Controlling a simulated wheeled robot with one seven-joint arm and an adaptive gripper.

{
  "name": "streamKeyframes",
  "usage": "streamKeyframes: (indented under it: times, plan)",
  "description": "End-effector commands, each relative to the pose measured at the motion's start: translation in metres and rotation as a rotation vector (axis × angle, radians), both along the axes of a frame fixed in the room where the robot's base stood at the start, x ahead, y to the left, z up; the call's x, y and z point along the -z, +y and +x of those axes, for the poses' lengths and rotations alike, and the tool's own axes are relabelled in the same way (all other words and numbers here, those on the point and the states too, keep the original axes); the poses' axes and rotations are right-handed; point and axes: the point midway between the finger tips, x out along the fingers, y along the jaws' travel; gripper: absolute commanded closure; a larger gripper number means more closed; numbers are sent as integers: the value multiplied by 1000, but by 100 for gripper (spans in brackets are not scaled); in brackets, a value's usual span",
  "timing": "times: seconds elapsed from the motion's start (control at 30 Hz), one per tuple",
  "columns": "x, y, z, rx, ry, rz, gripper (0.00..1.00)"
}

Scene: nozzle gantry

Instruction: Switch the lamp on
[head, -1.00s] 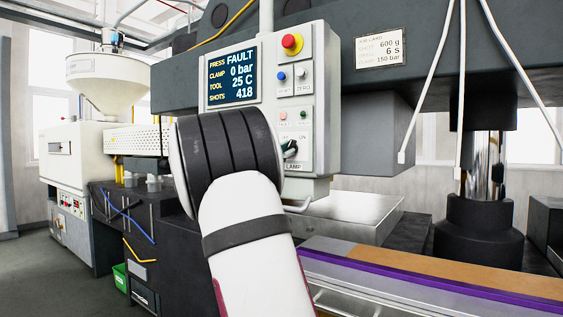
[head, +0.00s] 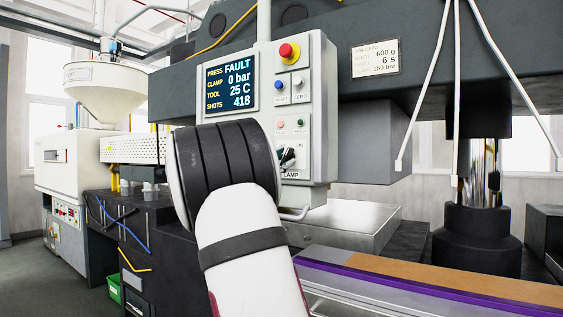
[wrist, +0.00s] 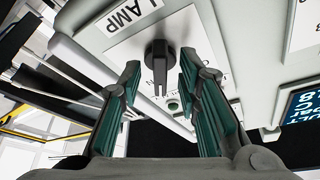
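The lamp switch is a dark rotary knob (head: 287,158) low on the light grey control panel (head: 317,110), above a LAMP label. My gripper (wrist: 160,76) is open, with one finger on each side of the knob. Gaps show between fingers and knob. My arm hides the gripper in the head view.
Above the knob are small buttons (head: 280,124) and a red emergency button (head: 288,52). A screen (head: 231,83) reads FAULT. A bent handle (head: 295,214) sticks out below the panel. White hoses (head: 430,85) hang at right, and a metal block (head: 345,222) lies below.

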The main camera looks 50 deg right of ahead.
Motion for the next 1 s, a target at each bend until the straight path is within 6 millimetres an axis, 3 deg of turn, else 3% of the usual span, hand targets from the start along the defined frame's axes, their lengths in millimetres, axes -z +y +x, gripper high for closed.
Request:
streamKeyframes:
  times: [0.17, 0.63, 0.8, 1.0]
  plan:
    - [5, 13, 3, -3, 1, 1, 69]
    - [33, 95, 13, -3, 1, 1, 69]
    - [39, 109, 15, -2, 0, 1, 69]
    - [40, 113, 15, -1, 0, 1, 69]
